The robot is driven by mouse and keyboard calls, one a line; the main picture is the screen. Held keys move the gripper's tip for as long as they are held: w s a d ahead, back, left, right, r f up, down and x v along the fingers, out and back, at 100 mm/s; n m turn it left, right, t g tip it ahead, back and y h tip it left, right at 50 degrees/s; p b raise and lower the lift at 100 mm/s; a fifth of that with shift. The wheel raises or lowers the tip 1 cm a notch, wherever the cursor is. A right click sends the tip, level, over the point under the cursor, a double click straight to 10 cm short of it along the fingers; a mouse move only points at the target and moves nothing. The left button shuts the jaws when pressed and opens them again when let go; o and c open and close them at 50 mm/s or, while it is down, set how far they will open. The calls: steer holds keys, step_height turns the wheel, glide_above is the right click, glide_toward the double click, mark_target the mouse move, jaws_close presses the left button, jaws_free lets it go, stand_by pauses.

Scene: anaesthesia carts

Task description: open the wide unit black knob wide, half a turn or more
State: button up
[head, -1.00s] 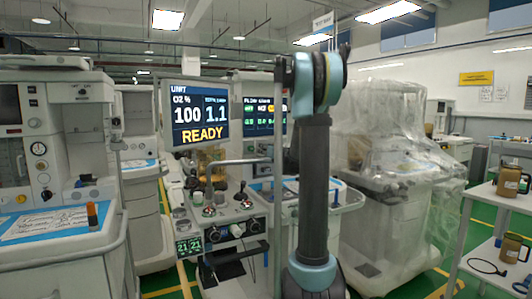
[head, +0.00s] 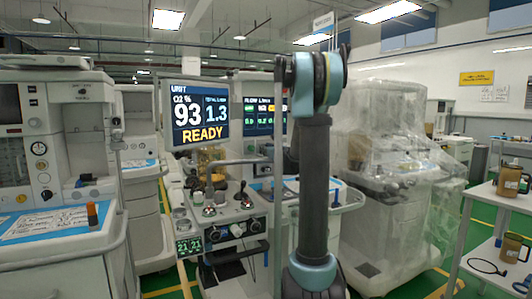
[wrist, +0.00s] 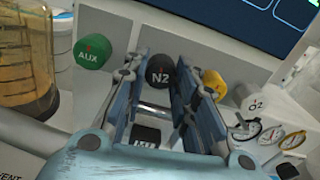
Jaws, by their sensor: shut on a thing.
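The black knob (wrist: 161,70), marked N2, faces the wrist camera on a pale panel, with its label nearly upright. My gripper (wrist: 156,84) has one finger on each side of the knob and is shut on it. A green AUX knob (wrist: 92,51) is to its left and a yellow knob (wrist: 214,84) is close to its right finger. In the head view, the unit's screen (head: 196,113) reads O2 93, 1.3 and READY. My gripper and the black knob are hidden there by my arm and the unit.
A white O2 knob (wrist: 252,104) and several round gauges (wrist: 270,135) sit right of the fingers. An amber container (wrist: 25,60) stands at the left. A cart (head: 60,232) is at the left, and a plastic-covered machine (head: 385,150) stands right of my arm.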

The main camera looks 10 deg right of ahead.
steer(key=n, duration=1.7)
steer(key=shift+s, duration=0.1)
steer(key=n, duration=0.6)
steer(key=shift+d+n, duration=0.1)
steer(key=shift+n, duration=0.3)
steer(key=n, duration=2.3)
steer(key=shift+r, duration=0.1)
steer(key=shift+a, duration=0.2)
